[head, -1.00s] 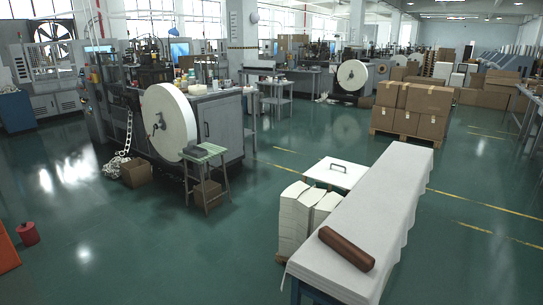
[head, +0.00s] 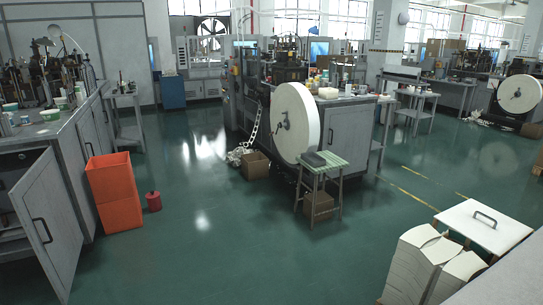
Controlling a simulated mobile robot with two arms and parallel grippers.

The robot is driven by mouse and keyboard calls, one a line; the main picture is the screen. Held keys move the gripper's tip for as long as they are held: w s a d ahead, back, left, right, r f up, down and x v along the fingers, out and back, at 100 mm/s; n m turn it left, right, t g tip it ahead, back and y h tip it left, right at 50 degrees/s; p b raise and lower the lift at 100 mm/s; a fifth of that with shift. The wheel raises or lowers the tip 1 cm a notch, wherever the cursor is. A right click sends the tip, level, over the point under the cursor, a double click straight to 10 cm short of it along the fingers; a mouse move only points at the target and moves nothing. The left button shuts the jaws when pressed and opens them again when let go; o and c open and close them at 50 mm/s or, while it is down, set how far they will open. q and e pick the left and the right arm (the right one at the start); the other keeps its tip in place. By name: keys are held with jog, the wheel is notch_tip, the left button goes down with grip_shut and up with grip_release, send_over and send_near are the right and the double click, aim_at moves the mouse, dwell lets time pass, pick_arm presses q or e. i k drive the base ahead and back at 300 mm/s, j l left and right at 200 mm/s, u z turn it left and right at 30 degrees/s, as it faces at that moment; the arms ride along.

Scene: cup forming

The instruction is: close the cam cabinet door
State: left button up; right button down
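A grey cabinet door (head: 43,222) with a dark bar handle (head: 41,231) stands open at the left of the head view. It swings out from the front of a long grey machine cabinet (head: 85,128), and a dark opening shows to its left. Further doors along the same cabinet front look shut. Neither of my grippers is in view. The left edge of the open compartment is cut off by the frame.
Orange bins (head: 115,190) stand on the floor right of the open door, with a red can (head: 153,201) beside them. A small green-topped table (head: 322,163) stands farther right. The green floor between the door and the white stacks (head: 425,262) is clear.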

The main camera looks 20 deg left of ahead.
aim_at(40, 200)
jog(key=i+j+u, duration=0.15)
jog(key=u, duration=0.25)
jog(key=i+u, duration=0.55)
jog(key=u, duration=0.25)
jog(key=i+u, duration=0.2)
jog(key=u, duration=0.2)
jog(key=i+l+u, duration=0.2)
jog(key=u, duration=0.2)
jog(key=i+l+u, duration=0.35)
jog(key=i, duration=0.3)
